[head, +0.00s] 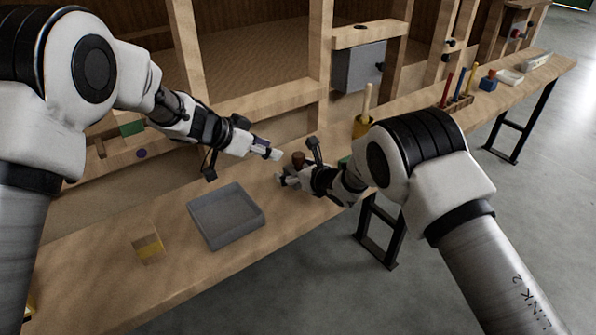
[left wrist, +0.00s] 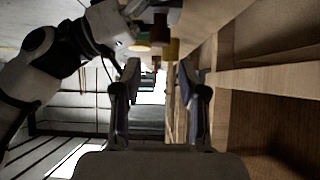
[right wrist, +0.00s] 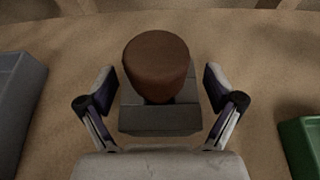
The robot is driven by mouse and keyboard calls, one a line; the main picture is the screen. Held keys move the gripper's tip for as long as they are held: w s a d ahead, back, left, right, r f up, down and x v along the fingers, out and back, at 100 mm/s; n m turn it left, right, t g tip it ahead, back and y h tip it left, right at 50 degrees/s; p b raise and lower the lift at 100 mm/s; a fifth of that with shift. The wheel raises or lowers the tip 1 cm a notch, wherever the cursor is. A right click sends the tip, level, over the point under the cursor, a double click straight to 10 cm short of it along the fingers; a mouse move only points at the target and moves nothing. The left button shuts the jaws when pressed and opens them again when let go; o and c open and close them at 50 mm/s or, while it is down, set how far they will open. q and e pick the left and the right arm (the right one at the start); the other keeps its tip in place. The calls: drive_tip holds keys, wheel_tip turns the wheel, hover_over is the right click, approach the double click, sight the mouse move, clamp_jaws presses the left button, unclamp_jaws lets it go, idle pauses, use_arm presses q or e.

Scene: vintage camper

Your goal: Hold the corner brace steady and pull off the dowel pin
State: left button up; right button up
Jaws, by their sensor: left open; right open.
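The dowel pin (right wrist: 157,62) appears to be the brown, round-topped piece standing on a grey block, which I take as the corner brace (right wrist: 158,119). In the head view the brown pin (head: 298,158) shows just beyond my right gripper (head: 281,178), and the brace is mostly hidden there. In the right wrist view my right gripper (right wrist: 158,80) is open, one finger on each side of the pin and brace, with gaps. My left gripper (head: 274,153) is open and empty, a little left of the pin. The left wrist view shows the brown pin (left wrist: 160,48) beyond its open fingers (left wrist: 159,72).
A grey tray (head: 192,207) lies left of the brace. The wooden frame (head: 260,100) rises behind.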

drive_tip(key=c, duration=1.4)
use_arm(q)
drive_tip(key=shift+o, duration=0.3)
